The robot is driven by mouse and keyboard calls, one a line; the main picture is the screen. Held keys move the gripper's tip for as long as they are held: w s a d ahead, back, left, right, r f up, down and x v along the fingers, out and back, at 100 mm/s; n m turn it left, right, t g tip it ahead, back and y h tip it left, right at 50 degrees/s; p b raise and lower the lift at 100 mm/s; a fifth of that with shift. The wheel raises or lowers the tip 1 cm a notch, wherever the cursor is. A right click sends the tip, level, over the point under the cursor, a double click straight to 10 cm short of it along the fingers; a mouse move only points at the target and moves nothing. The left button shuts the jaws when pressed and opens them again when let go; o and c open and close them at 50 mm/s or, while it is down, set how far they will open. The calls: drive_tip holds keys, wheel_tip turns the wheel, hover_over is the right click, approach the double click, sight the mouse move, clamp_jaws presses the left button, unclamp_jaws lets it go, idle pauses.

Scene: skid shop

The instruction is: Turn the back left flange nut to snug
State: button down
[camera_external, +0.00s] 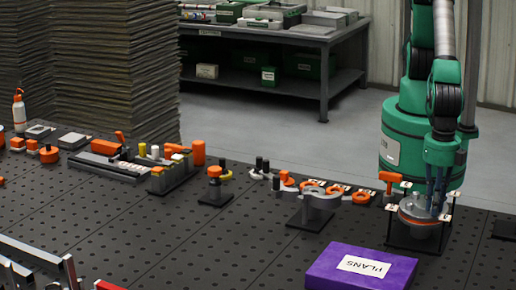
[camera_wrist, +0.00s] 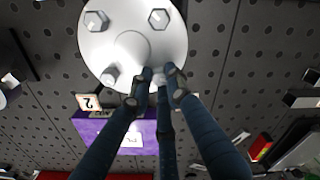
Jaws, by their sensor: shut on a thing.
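The round flange (camera_external: 418,215) stands on a dark stand at the right of the bench. In the wrist view its pale face (camera_wrist: 130,50) shows hex nuts at upper left (camera_wrist: 95,21), upper right (camera_wrist: 158,18) and lower left (camera_wrist: 110,75). My gripper (camera_external: 437,203) points down onto the flange. In the wrist view the dark fingers of my gripper (camera_wrist: 157,88) close in at the flange's lower right rim. They are shut on a flange nut there, mostly hidden between the fingertips. I cannot tell its turn or seating.
A purple PLANS box (camera_external: 335,268) lies in front of the flange, to its left. A tag marked 2 (camera_wrist: 90,102) stands near the rim.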

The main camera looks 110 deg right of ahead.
drive_tip(key=shift+a+r, duration=0.1)
drive_tip(key=c, duration=1.9)
unclamp_jaws()
drive_tip(key=shift+n, duration=0.5)
